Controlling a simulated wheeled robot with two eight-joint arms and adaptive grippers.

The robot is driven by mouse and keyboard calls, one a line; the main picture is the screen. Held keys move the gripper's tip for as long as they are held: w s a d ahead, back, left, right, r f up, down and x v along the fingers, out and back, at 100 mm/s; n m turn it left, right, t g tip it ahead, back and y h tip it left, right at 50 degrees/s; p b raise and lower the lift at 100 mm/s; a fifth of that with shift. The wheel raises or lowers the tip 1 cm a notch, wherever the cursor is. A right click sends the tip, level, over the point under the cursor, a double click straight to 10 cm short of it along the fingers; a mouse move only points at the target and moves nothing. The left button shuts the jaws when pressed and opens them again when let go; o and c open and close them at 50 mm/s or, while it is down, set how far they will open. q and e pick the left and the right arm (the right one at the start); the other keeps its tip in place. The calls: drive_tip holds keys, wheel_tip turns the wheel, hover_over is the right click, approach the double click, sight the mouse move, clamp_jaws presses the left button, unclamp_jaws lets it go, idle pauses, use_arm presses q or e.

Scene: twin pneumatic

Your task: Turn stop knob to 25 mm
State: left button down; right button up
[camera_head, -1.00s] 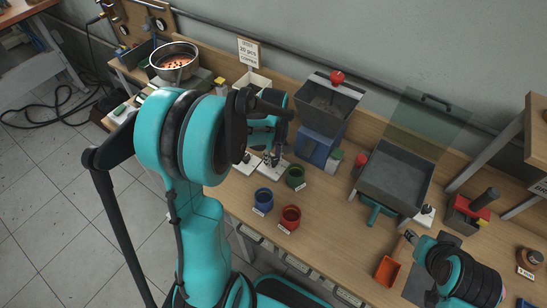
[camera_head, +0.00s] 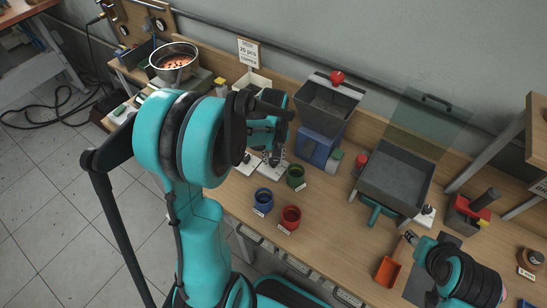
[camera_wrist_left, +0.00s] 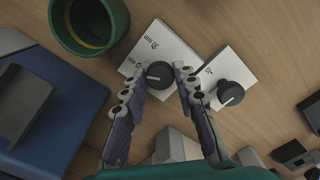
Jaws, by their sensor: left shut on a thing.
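A black stop knob (camera_wrist_left: 160,75) stands on a white plate (camera_wrist_left: 160,45) with small printed mm marks that I cannot read for certain. My left gripper (camera_wrist_left: 161,71) is shut on this knob, one finger on each side. In the head view, my left gripper (camera_head: 270,158) is low over the white plates and partly hidden by its own arm. A second black knob (camera_wrist_left: 230,93) with a pale pointer line sits on another white plate (camera_wrist_left: 236,69) just to the right. My right gripper (camera_head: 411,237) is at the lower right, too small and unclear to judge.
A green cup (camera_wrist_left: 90,25) and a blue machine base (camera_wrist_left: 50,110) are close to the left gripper. A blue cup (camera_head: 264,197) and a red cup (camera_head: 290,215) stand nearer the front edge. A hopper (camera_head: 327,105) stands behind; a grey tray (camera_head: 395,175) is to the right.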

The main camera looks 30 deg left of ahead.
sight(274, 160)
use_arm(q)
drive_tip(key=c, duration=1.2)
unclamp_jaws()
drive_tip(key=shift+o, duration=0.2)
wheel_tip(274, 160, up, 12)
drive_tip(key=s+d+m+t, duration=0.7)
drive_tip(key=s+d+m, duration=0.2)
drive_tip(key=s+d, duration=0.1)
drive_tip(key=shift+s+m, duration=0.3)
drive_tip(key=shift+s, duration=0.5)
